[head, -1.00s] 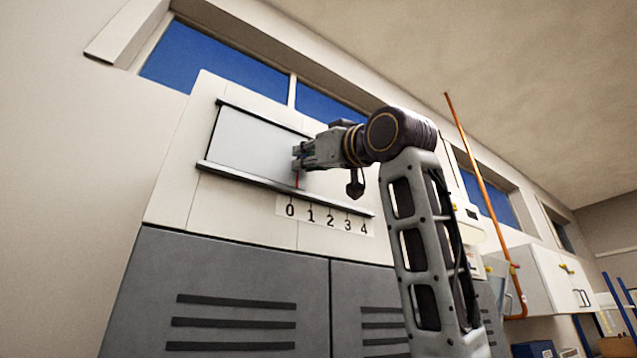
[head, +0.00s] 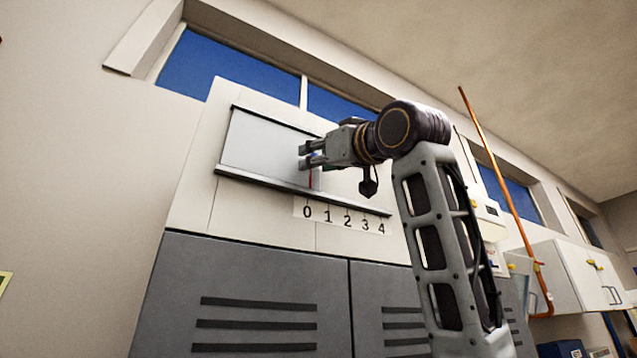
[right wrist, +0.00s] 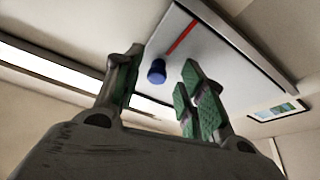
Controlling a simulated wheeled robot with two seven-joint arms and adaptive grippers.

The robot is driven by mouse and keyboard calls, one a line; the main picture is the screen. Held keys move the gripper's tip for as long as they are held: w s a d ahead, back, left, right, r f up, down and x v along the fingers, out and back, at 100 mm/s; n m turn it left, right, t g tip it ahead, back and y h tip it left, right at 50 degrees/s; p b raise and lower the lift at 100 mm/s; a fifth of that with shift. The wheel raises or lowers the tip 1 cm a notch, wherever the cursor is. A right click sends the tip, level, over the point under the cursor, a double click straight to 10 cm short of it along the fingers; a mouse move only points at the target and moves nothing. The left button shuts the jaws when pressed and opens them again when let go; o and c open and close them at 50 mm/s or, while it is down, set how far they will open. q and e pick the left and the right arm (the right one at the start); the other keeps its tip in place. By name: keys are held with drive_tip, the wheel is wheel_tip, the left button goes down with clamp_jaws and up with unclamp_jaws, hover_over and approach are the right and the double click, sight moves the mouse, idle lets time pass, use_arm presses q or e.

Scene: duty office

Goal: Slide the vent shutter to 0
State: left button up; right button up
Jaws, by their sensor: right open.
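The vent shutter (head: 262,143) is a pale flat panel between two dark rails on the white wall unit. Its red line (head: 311,178) stands close above the 0 of the number strip (head: 341,217), which reads 0 to 4. My right gripper (head: 304,156) is at the shutter's right part, fingers apart. In the right wrist view the open green-padded fingers (right wrist: 163,70) are on either side of a blue knob (right wrist: 156,72) on the panel, with a gap visible on each side. The red line (right wrist: 182,37) shows there too. My left gripper is not in view.
Grey louvred cabinet doors (head: 255,290) stand below the shutter. High windows (head: 225,72) run above it. An orange pipe (head: 500,180) and a white wall cabinet (head: 575,275) are to the right.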

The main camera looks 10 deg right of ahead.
drive_tip(key=v, duration=1.2)
drive_tip(key=shift+a, duration=0.15)
idle(0.7)
